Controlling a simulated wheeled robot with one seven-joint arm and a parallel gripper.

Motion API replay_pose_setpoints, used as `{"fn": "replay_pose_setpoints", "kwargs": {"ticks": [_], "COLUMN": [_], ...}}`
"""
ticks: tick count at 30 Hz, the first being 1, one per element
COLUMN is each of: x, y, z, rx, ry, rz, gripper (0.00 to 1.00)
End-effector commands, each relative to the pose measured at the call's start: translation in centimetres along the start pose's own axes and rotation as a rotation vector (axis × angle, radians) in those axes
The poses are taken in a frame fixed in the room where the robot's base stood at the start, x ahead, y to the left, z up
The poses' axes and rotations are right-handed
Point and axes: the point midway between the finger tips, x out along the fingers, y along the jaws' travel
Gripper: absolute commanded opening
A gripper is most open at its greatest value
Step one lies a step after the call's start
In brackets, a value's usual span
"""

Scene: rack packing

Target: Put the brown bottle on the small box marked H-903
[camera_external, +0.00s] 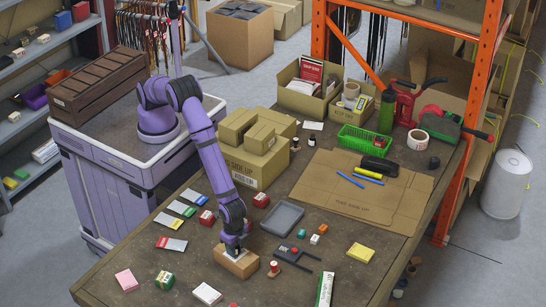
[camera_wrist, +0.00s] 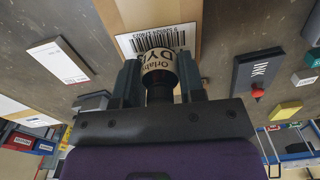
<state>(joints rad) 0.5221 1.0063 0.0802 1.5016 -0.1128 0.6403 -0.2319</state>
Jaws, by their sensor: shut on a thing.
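The brown bottle (camera_wrist: 159,88), dark with a cream label, is between the two fingers of my gripper (camera_wrist: 159,74) in the wrist view. My gripper is shut on it. A small cardboard box (camera_external: 241,266) is directly under my gripper (camera_external: 235,247) in the external view. In the wrist view the box (camera_wrist: 185,14) has a white barcode label (camera_wrist: 150,40) just beyond the bottle. Its printed code is too small to read with certainty. The bottle's lower end is hard to see, so I cannot tell whether it touches the box top.
A red-topped item (camera_external: 273,267) stands close right of the box. A grey tray (camera_external: 283,217) lies behind it. A white pad (camera_external: 207,294) lies in front, and a yellow pad (camera_external: 361,252) lies to the right. Larger cartons (camera_external: 250,165) stand at the back of the table.

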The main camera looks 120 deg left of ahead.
Motion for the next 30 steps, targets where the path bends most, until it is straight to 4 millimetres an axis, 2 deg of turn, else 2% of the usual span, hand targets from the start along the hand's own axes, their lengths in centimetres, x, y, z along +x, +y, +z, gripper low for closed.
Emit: {"fn": "replay_pose_setpoints", "kwargs": {"ticks": [12, 13, 15, 16, 25, 30], "x": [0.6, 0.6, 0.6, 0.6, 0.3, -1.4], "y": [0.0, 0.0, 0.0, 0.0, 0.0, 0.1], "z": [0.0, 0.0, 0.0, 0.0, 0.0, -0.1], "rx": [0.0, 0.0, 0.0, 0.0, 0.0, 0.001], "ry": [0.002, 0.002, 0.002, 0.002, 0.002, 0.005], "rz": [0.001, 0.001, 0.001, 0.001, 0.001, 0.002], "gripper": [0.09, 0.44, 0.6, 0.62, 0.62, 0.62]}}
